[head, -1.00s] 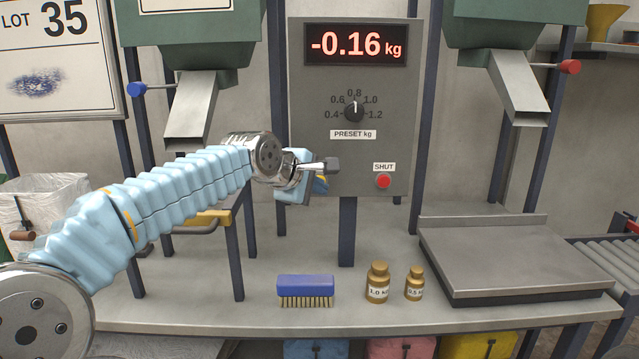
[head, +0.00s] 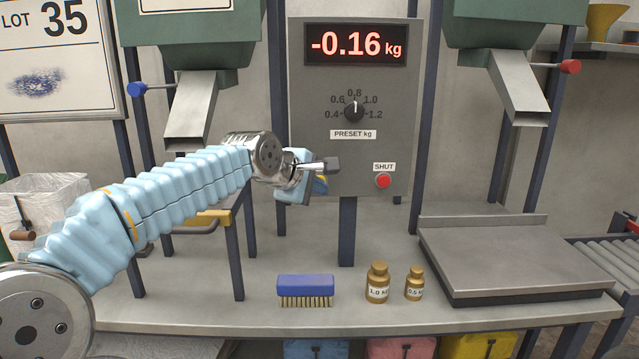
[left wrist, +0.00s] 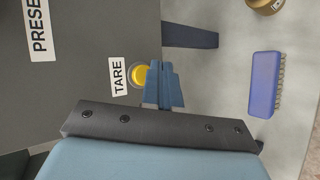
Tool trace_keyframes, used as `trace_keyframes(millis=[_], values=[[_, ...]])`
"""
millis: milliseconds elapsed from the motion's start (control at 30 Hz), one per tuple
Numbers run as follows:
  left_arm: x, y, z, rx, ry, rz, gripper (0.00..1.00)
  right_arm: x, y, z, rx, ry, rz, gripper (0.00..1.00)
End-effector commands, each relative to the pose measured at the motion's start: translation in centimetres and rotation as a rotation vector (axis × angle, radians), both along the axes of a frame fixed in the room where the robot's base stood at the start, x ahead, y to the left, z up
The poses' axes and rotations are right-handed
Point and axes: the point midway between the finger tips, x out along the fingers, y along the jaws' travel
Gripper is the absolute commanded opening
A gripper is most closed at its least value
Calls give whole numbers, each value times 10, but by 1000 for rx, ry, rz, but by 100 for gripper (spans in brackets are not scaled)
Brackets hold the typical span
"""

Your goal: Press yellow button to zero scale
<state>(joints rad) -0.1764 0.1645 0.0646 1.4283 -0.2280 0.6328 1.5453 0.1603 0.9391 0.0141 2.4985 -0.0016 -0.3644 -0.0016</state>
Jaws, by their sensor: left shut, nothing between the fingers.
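The yellow button (left wrist: 141,76) sits beside the TARE label (left wrist: 118,76) on the grey control panel, in the left wrist view. In the head view my left gripper hides most of that spot. My left gripper (head: 326,166) is shut and empty, at the panel's lower left; in the left wrist view its fingertips (left wrist: 158,68) are right beside the button, partly overlapping its edge. I cannot tell whether they touch it. The display (head: 356,45) reads -0.16 kg. The scale platform (head: 505,258) is bare. My right gripper is not in view.
A red SHUT button (head: 383,181) and a preset dial (head: 354,111) are on the same panel (head: 305,92). Metal chutes (head: 192,108) (head: 519,85) hang on both sides.

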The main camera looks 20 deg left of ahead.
Motion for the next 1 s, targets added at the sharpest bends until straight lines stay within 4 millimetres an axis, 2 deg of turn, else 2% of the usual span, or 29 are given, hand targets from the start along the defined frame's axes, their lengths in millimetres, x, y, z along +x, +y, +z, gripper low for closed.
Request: trace_keyframes(millis=[1000], values=[[9, 2, 1, 0, 0, 0, 0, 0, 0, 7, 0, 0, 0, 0]])
